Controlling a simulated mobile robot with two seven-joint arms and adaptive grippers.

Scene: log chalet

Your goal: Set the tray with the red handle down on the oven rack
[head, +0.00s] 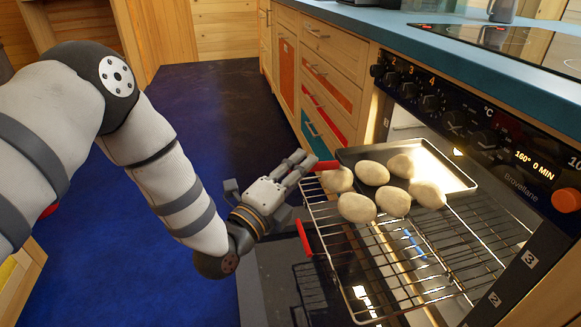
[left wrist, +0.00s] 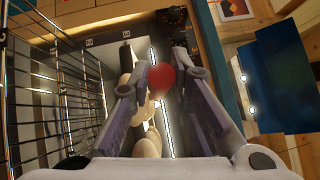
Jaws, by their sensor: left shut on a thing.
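The dark metal tray (head: 452,172) is at the oven opening, above the rear part of the pulled-out wire rack (head: 440,255). I cannot tell whether it touches the rack. Several pale, rounded dough pieces (head: 374,173) are on and around its near side, hiding part of it. My left gripper (head: 303,166) is at the tray's left end, shut on its red handle (head: 326,165). The red handle (left wrist: 162,81) also shows between the fingers in the left wrist view. The rack's bars (left wrist: 45,90) are at the left there. My right gripper is not in view.
The oven's control panel (head: 470,130) with knobs is above the opening at the right. Wooden drawers (head: 330,75) are behind the gripper. The blue floor (head: 215,115) is clear.

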